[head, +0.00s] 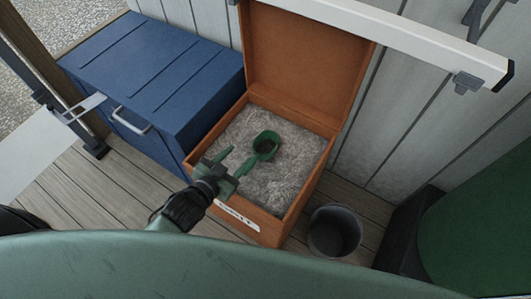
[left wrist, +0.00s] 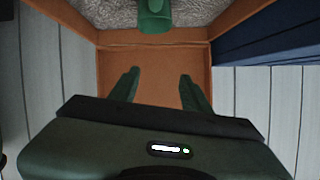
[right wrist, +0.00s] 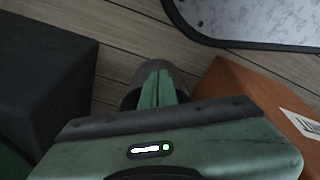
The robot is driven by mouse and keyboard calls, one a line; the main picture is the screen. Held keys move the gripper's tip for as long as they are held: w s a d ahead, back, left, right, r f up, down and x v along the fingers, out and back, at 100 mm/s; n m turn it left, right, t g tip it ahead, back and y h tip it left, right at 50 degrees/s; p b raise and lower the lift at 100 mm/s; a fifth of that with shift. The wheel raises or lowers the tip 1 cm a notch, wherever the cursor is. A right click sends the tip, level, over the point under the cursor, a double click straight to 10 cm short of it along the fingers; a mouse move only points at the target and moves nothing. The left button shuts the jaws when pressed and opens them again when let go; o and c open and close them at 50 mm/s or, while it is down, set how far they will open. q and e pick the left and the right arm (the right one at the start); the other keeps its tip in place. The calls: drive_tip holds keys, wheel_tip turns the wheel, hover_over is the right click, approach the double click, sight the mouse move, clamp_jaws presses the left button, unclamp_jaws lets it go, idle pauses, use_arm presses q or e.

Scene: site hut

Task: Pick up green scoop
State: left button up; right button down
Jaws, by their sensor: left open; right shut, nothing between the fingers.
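The green scoop (head: 265,145) lies on the grey loose fill inside an open orange box (head: 252,101), its round bowl holding some dark material. In the left wrist view the scoop (left wrist: 153,16) shows at the top edge, partly cut off, in line with the gap between my fingers. My left gripper (head: 229,165) is open over the near left part of the box, at the scoop's handle end. I cannot tell whether the fingers straddle the handle. My right gripper (right wrist: 158,88) is shut and empty, above a dark bucket, outside the head view.
A blue chest (head: 155,70) with a metal handle stands left of the box. The dark bucket (head: 335,231) stands on the plank floor right of it. The box's raised lid (head: 305,55) leans at the back. A white beam (head: 400,35) crosses above. A dark block (right wrist: 45,75) stands at the left in the right wrist view.

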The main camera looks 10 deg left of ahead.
use_arm(q)
drive_tip(key=b, duration=0.7)
approach(253, 161)
drive_tip(key=shift+w+r, duration=0.2)
drive_tip(key=shift+w, duration=0.85)
use_arm(e)
drive_tip(key=w+r, duration=0.3)
drive_tip(key=w, duration=0.2)
use_arm(q)
wheel_tip(253, 161, down, 3)
drive_tip(key=shift+r+b, duration=0.2)
drive_tip(key=shift+b, duration=1.05)
drive_tip(key=shift+w+d+f, duration=0.1)
drive_tip(key=shift+w+f, duration=0.05)
drive_tip(key=shift+w, duration=0.3)
drive_tip(key=b+x, duration=0.2)
drive_tip(key=x, duration=0.4)
drive_tip(key=shift+d, duration=0.15)
drive_tip(key=shift+w+d+f, duration=0.1)
drive_tip(key=shift+w, duration=0.25)
clamp_jaws()
use_arm(e)
wheel_tip(253, 161, up, 13)
drive_tip(key=t, duration=0.1)
drive_tip(key=shift+a+r, duration=0.15)
